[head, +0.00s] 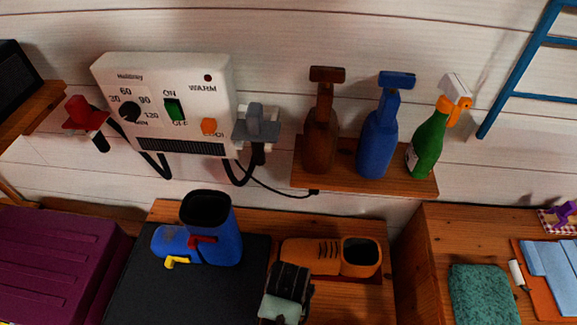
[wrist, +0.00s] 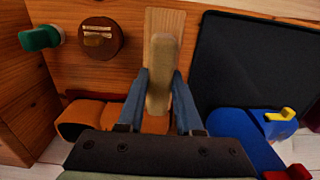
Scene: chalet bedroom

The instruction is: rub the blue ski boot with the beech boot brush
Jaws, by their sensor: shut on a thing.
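The blue ski boot (head: 225,245) stands on a black mat (head: 140,285), with red and yellow buckles on it. Part of it shows at the lower right of the wrist view (wrist: 240,128). My gripper (wrist: 160,92) is shut on the beech boot brush (wrist: 161,78), a pale, long wooden piece between the two fingers. In the head view my gripper (head: 283,300) is at the bottom centre, to the right of the blue boot and apart from it. The brush is hidden there behind my wrist.
An orange-brown shoe (head: 325,255) lies right of the mat, close to my gripper. A brown round tin (wrist: 101,38) and a green item (wrist: 40,38) are on the wood. A purple case (head: 60,265) is at left. Bottles stand on a wall shelf (head: 350,183).

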